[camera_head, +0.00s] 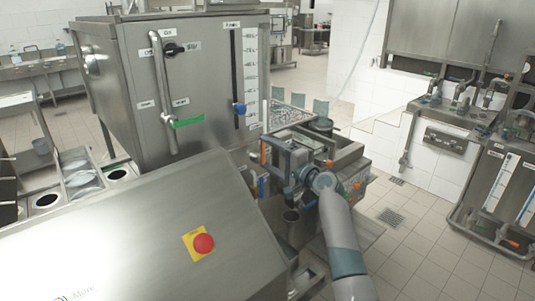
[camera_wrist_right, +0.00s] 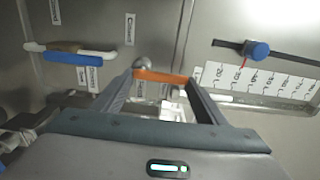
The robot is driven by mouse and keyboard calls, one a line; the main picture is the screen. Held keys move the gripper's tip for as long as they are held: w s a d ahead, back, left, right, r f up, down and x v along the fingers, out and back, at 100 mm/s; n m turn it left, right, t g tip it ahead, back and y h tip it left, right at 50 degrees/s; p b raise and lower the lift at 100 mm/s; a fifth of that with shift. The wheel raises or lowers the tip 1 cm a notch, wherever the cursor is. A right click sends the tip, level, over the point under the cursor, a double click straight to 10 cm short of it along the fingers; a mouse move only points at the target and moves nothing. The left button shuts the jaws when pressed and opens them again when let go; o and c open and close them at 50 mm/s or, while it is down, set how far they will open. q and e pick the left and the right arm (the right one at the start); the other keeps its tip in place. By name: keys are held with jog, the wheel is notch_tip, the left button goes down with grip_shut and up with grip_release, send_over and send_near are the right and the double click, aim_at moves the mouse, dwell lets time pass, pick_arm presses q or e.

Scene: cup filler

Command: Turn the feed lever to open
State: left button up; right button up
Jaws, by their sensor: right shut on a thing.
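A lever with an orange handle (camera_wrist_right: 160,76) is between the fingertips of my right gripper (camera_wrist_right: 160,88) in the wrist view. The gripper is shut on it. The handle lies roughly crosswise in that picture, with a round metal pivot at its left end. In the head view my right gripper (camera_head: 276,166) reaches in at the side of the steel machine, and the orange handle (camera_head: 264,152) shows just beyond it. A label reading "Closed" (camera_wrist_right: 130,28) is near the lever; another label by it is partly hidden. My left gripper is out of view.
A lever with a blue handle (camera_wrist_right: 74,58) sits left of the orange one. A blue knob (camera_wrist_right: 257,50) on a slotted scale is at right. In the head view, a red stop button (camera_head: 203,243) and a green-handled lever (camera_head: 187,121) are on the machine.

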dwell(0.3)
jog(key=o, duration=1.5)
jog(key=shift+s+d, duration=0.1)
jog(key=shift+d, duration=0.05)
jog(key=shift+b+v, duration=2.5)
jog(key=shift+v, duration=6.1)
